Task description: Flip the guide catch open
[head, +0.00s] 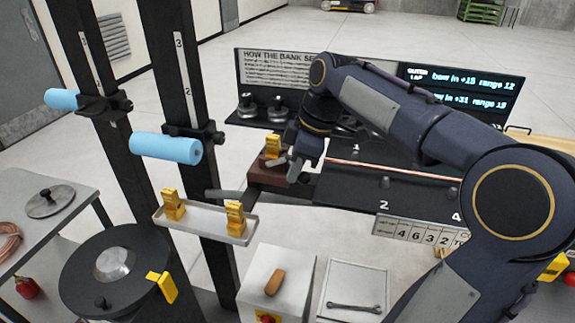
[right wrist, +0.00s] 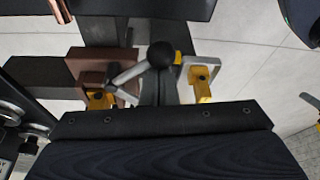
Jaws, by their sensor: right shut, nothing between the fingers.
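A brown guide block (head: 268,177) sits at the left end of the dark bench, with a yellow piece (head: 272,146) on it. A small pale lever on it (head: 276,161), which looks like the catch, is partly hidden by my right gripper (head: 298,166). In the right wrist view the block (right wrist: 118,62) shows a silver lever (right wrist: 127,75) with a black ball knob (right wrist: 160,54) at its end, slanting up to the right. My right gripper is shut and empty, close beside the block; contact with the lever cannot be told. My left gripper is not in view.
A copper tube (head: 385,169) lies along the bench to the right of the block. A pale tray (head: 205,224) holding yellow clamps is to the left. Two dark posts with blue rollers (head: 166,147) stand further left. A white box (head: 262,262) stands below.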

